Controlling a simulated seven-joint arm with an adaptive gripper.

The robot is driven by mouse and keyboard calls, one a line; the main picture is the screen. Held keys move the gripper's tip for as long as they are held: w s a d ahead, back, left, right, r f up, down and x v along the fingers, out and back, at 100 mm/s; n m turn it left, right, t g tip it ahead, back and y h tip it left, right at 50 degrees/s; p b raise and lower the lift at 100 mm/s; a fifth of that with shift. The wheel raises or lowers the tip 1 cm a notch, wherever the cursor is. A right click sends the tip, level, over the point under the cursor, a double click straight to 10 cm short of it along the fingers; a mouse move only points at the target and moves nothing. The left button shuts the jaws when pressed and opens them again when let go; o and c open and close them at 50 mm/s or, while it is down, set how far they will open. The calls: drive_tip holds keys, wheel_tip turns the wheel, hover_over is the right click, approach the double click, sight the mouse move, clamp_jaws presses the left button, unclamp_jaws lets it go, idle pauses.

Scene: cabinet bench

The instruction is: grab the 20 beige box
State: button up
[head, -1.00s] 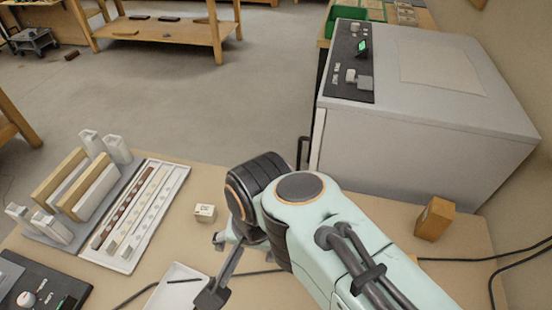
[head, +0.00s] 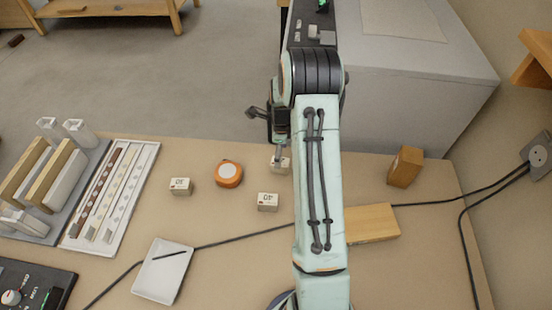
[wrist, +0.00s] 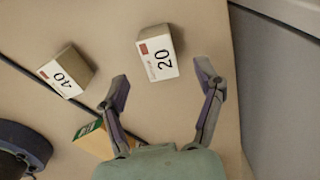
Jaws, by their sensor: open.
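The beige 20 box (wrist: 158,55) lies on the bench in the wrist view, with its white label and the number 20 facing the camera. My gripper (wrist: 162,76) is open and empty. Its two fingers spread to either side of the box's lower end in the picture, and I cannot tell how far above it they are. In the head view the box (head: 276,164) sits near the bench's far edge, partly hidden by my gripper (head: 268,135) and arm.
A similar 40 box (head: 268,202) lies nearby, left of the 20 box in the wrist view (wrist: 65,72). Another numbered box (head: 180,186) and an orange round object (head: 228,173) are to the left. A grey cabinet (head: 400,100) stands beyond the bench.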

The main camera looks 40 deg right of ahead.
wheel_tip(320, 180, down, 6)
drive_tip(key=shift+r, duration=0.25)
drive_tip(key=shift+c, duration=0.3)
clamp_jaws()
